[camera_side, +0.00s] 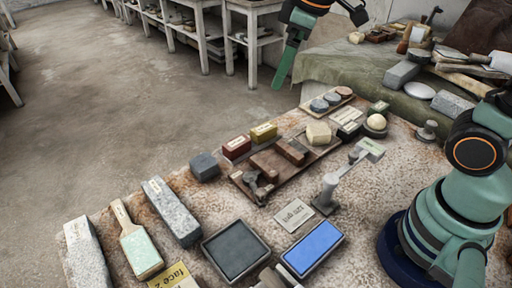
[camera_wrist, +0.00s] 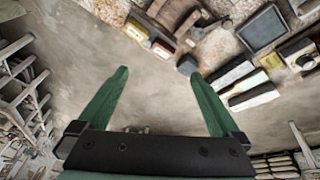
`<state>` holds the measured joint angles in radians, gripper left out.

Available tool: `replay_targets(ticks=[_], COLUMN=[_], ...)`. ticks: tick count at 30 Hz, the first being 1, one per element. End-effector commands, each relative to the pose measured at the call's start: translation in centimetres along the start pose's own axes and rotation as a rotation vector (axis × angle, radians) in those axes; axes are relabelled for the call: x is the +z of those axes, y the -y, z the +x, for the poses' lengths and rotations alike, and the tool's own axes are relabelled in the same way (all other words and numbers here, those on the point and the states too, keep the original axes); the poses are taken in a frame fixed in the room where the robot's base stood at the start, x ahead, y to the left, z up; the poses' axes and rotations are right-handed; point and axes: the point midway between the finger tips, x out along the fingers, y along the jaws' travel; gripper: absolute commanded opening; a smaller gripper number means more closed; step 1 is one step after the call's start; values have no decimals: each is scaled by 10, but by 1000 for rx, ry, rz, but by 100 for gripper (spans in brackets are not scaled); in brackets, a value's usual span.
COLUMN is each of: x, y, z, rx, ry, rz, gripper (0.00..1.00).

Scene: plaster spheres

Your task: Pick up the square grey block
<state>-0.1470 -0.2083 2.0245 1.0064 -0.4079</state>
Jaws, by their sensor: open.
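The square grey block (camera_side: 204,167) is a small dark grey cube. In the side view it sits on the speckled table near its far left edge, beside a wooden board. In the wrist view it appears as a dark block (camera_wrist: 187,65) just beyond the right fingertip in the picture. My gripper (camera_wrist: 160,74) is open and empty, with its two green fingers wide apart. In the side view one green finger (camera_side: 288,62) shows high up, beyond the table's back edge and well apart from the block; the other finger is not clear there.
A red block (camera_side: 236,147) and a yellow block (camera_side: 263,132) stand right of the grey block. A long speckled stone (camera_side: 171,210) lies in front of it. A dark tray (camera_side: 236,249) and a blue tray (camera_side: 312,248) lie nearer. Open floor (camera_side: 130,110) lies beyond the table.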

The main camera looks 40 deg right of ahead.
Motion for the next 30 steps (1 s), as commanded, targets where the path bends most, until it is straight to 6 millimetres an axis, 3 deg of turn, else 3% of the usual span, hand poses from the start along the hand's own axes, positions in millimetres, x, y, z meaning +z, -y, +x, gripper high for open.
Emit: replay_targets(ticks=[6,15,21,30], x=[-55,-111,-128,-130], y=[15,54,83,98], z=[37,109,154,184], rx=[-69,-174,-236,-267], ry=[76,157,191,205], rz=[-297,-700,-913,-1011], gripper=[100,100,100,100])
